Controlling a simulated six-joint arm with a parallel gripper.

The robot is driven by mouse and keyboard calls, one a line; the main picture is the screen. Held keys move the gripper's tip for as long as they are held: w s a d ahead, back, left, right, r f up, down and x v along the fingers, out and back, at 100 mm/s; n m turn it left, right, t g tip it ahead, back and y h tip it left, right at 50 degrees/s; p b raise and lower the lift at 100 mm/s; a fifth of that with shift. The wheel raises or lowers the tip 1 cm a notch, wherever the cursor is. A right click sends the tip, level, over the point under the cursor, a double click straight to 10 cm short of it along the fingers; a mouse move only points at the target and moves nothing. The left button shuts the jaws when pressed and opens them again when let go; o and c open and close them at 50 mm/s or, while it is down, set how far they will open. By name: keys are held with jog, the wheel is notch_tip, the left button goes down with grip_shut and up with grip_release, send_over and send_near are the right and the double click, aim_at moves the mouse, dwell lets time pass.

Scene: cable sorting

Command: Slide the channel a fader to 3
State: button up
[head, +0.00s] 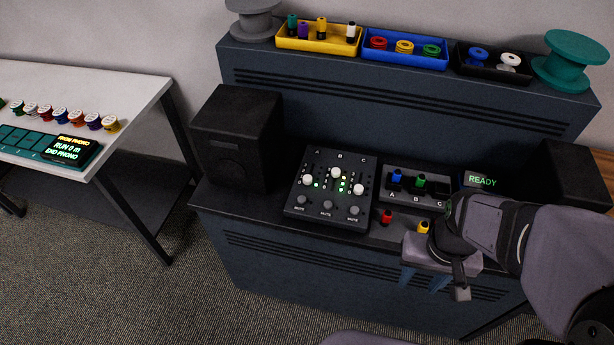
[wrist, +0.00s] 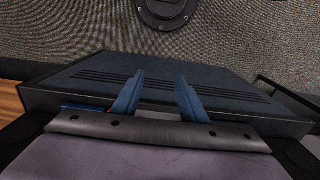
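The black mixer (head: 330,216) sits on the desk in the head view, with columns lettered A, B and C. The channel A fader (head: 306,180) has a white knob low in its slot. The channel B fader knob (head: 336,172) sits higher, and the channel C fader knob (head: 359,189) sits low. Scale numbers are too small to read. My gripper (head: 423,281) is right of and nearer than the mixer, over the desk's front edge, apart from the faders. In the wrist view my gripper (wrist: 157,92) has its two blue fingers apart with nothing between them.
A socket block (head: 415,208) with blue and green plugs stands right of the mixer. A red plug (head: 386,217) and a yellow plug (head: 423,226) are in front of it. A black speaker (head: 238,140) stands left of the mixer. A small display (head: 483,181) reads READY.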

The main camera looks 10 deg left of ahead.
jog(key=w+a+t+b, duration=0.15)
jog(key=w+a, duration=0.35)
jog(key=w, duration=0.5)
jog(key=m+t+h+b, duration=0.1)
jog(key=m+t+b, duration=0.2)
send_near(307, 177)
jog(key=shift+p+x, duration=1.25)
jog(key=shift+x, duration=2.8)
jog(key=shift+s+d, duration=0.1)
jog(key=shift+s, duration=0.05)
jog(key=shift+c, duration=0.6)
grip_shut()
